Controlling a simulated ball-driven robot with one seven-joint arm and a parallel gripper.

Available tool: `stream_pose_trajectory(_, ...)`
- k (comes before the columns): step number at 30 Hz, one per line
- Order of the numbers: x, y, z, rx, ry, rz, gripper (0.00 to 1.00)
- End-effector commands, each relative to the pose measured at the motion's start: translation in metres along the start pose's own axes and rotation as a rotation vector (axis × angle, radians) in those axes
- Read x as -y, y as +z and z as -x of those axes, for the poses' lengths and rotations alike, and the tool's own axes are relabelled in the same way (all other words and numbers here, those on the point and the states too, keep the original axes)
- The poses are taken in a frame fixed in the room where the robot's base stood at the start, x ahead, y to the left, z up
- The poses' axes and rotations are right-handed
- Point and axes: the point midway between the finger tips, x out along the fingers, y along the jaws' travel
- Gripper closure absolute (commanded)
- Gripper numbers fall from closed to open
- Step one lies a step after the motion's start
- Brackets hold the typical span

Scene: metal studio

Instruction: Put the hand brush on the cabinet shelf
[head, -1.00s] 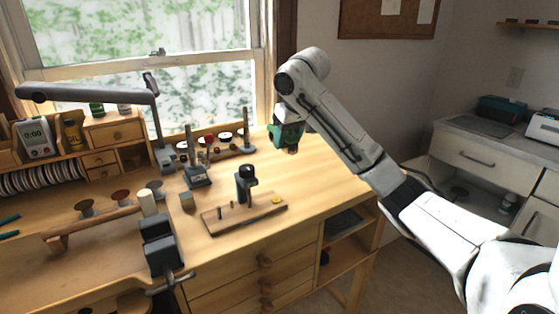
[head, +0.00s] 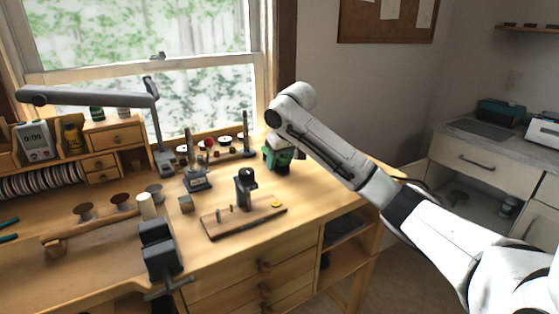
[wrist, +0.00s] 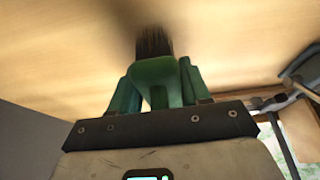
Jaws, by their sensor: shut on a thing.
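My gripper (head: 279,157) is over the back right part of the workbench, low near the top. In the wrist view its green fingers (wrist: 156,88) are shut on the green handle of the hand brush (wrist: 153,72). The brush's dark bristles (wrist: 153,42) point away from the gripper toward the wood; whether they touch it I cannot tell. In the head view the brush is mostly hidden by the gripper. A cabinet at the right has an open shelf space (head: 480,212) below its drawer, holding a few dark round things.
The workbench (head: 330,190) has free wood at its right end. A wooden board with a dark stand (head: 245,185) is in front of my gripper, and spools (head: 225,138) and upright posts are behind and left. An open compartment (head: 345,222) is in the bench's right side.

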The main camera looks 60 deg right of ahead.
Motion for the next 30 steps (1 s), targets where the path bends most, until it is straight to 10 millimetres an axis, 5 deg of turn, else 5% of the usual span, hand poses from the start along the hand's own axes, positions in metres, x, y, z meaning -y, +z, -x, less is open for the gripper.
stream_pose_trajectory(3, 0.0, 0.001, -0.003, 0.0, -0.001, -0.001, 0.87)
stream_pose_trajectory(4, 0.0, 0.001, -0.003, 0.0, 0.0, -0.001, 0.51)
stream_pose_trajectory(11, 0.0, 0.001, -0.003, 0.0, 0.0, 0.0, 0.29)
stream_pose_trajectory(22, 0.0, -0.001, 0.003, 0.0, 0.001, 0.001, 0.28)
stream_pose_trajectory(30, 0.001, -0.001, 0.052, -0.003, -0.001, 0.001, 0.28)
